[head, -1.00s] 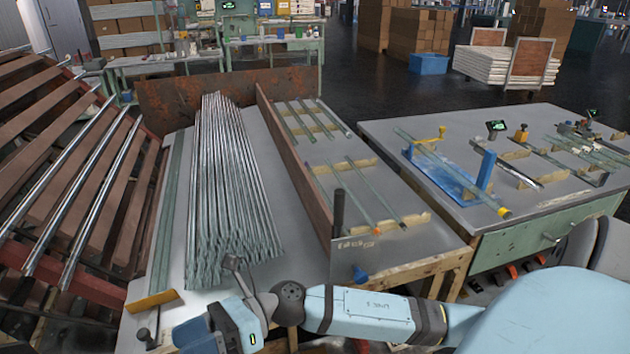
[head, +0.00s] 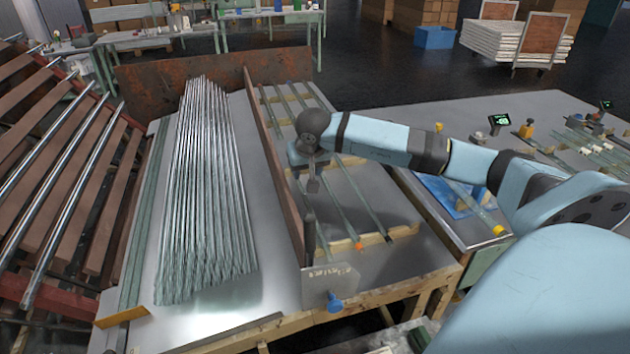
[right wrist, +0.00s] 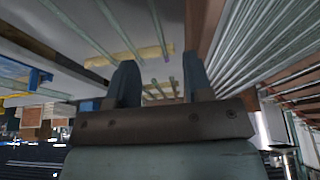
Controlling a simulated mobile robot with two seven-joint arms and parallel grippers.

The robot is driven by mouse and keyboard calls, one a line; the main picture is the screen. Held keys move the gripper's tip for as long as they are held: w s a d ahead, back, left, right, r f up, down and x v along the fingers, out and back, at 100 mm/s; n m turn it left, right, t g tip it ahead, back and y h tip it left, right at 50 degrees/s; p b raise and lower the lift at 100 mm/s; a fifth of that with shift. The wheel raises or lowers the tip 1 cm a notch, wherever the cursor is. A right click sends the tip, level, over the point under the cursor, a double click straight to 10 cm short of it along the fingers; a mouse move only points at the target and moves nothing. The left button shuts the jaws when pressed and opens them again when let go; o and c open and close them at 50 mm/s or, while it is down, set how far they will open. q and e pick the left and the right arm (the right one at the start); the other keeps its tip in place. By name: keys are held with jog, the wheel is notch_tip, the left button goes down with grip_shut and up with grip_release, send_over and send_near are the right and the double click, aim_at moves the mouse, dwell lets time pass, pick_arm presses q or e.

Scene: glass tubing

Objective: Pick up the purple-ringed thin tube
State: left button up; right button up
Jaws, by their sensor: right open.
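Several thin glass tubes lie on wooden strips on the rack table right of the brown board. One tube (head: 345,205) has an orange ring at its near end. In the right wrist view a small purple mark (right wrist: 167,58) shows on a wooden strip between the fingers, probably a tube's ring; its tube is hard to make out. My right gripper (head: 313,186) is above the rack, next to the board, and hides part of the tubes. In the right wrist view its two fingers (right wrist: 160,80) stand apart with nothing held between them. My left gripper is not in view.
The upright brown board (head: 275,165) runs close along the left of my right gripper. A bundle of tubes (head: 205,200) lies left of it. A blue stand (head: 447,195) is on the right table. A blue knob (head: 334,303) is at the rack's front edge.

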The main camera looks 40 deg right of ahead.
jog(key=d+f, duration=0.1)
jog(key=f, duration=0.1)
jog(key=b, duration=0.1)
send_over(307, 200)
jog(key=s+a, duration=0.1)
jog(key=a, duration=0.1)
jog(key=f, duration=0.7)
jog(key=shift+s+d, duration=0.15)
jog(key=shift+d, duration=0.1)
jog(key=x, duration=0.2)
jog(key=s+b+x, duration=0.1)
jog(key=x, duration=0.1)
jog(key=shift+w+d+f, duration=0.1)
jog(key=shift+w+f, duration=0.05)
jog(key=shift+f, duration=0.35)
jog(key=shift+w+d+f, duration=0.15)
jog(key=shift+w+f, duration=0.05)
jog(key=shift+f, duration=0.15)
jog(key=shift+r, duration=0.1)
grip_shut()
